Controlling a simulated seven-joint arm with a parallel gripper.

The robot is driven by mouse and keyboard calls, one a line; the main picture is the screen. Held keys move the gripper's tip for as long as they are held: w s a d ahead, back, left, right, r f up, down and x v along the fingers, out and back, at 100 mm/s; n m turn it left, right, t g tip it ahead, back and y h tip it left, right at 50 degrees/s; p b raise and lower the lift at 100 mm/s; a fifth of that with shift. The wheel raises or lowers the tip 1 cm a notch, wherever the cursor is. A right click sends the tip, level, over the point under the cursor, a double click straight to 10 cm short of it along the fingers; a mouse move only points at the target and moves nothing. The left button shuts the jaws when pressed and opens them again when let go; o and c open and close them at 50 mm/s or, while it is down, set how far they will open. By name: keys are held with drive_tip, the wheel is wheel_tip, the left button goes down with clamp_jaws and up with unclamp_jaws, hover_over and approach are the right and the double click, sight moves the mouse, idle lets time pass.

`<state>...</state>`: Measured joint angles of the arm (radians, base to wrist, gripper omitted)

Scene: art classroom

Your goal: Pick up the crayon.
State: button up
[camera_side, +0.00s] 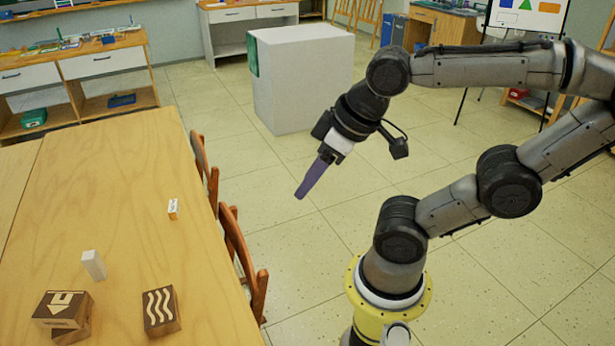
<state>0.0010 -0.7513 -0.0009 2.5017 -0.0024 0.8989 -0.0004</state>
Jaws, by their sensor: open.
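My gripper (302,193) is at the end of my arm, over the floor to the right of the table and its chairs. It points down and to the left, its long purple end seen edge-on, and it is open. I see nothing held in it. I cannot make out a clear crayon. A small white and orange item (173,208) stands near the table's right edge, left of my gripper and well apart from it; it is too small to identify.
The wooden table (110,180) holds a white block (94,264), a wooden block with a white arrow (63,310) and one with wavy lines (161,311). Wooden chairs (240,255) line its right edge. A large white box (305,80) stands behind my gripper. Much of the tabletop is clear.

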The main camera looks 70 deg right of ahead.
drive_tip(key=shift+o, duration=0.6)
